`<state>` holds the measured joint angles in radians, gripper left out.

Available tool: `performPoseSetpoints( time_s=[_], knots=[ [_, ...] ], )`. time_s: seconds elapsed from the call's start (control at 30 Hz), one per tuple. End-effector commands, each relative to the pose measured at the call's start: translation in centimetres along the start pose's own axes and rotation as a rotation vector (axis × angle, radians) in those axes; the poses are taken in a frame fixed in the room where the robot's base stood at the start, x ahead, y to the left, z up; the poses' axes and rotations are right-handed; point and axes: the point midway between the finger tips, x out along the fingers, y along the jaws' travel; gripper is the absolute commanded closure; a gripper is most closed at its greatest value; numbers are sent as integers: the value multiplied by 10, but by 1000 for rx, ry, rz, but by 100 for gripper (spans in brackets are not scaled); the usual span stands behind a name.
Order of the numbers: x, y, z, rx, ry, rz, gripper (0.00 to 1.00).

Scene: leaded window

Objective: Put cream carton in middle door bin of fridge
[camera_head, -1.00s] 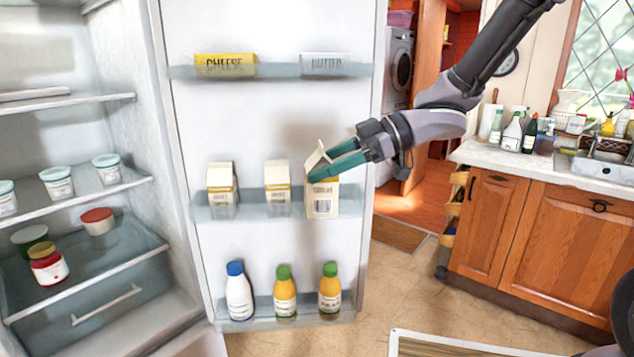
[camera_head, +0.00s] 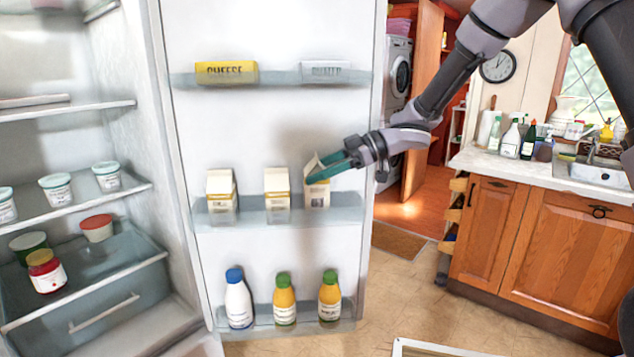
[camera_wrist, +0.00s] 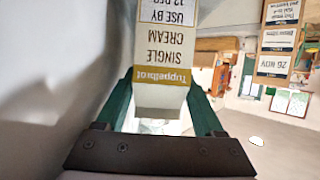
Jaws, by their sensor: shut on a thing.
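The cream carton (camera_head: 317,194), white with a tan band, is held in my gripper (camera_head: 316,177) at the right end of the middle door bin (camera_head: 345,214). In the wrist view the carton (camera_wrist: 165,48) reads "single cream" upside down, between the two green fingers of my gripper (camera_wrist: 162,90). My gripper is shut on its upper part. In the head view the carton's lower end overlaps the bin's front and sits higher than the bases of the two cartons to its left. I cannot tell whether it touches the bin floor.
Two similar cartons (camera_head: 221,197) (camera_head: 277,195) stand in the same bin. Cheese (camera_head: 226,72) and a white pack (camera_head: 325,71) lie in the bin above; several bottles (camera_head: 284,299) stand in the bin below. The open fridge's shelves (camera_head: 75,195) are at left.

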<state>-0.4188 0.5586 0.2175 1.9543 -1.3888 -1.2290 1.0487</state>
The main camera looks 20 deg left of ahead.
Motion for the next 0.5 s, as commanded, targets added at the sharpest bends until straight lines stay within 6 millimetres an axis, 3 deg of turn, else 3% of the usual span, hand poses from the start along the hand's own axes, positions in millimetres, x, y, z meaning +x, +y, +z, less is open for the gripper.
performPoseSetpoints(
  time_s=[0.13,0.5],
  knots=[
    [9,2,22,4,0,-1,100],
    [10,4,26,1,0,0,100]
  ],
)
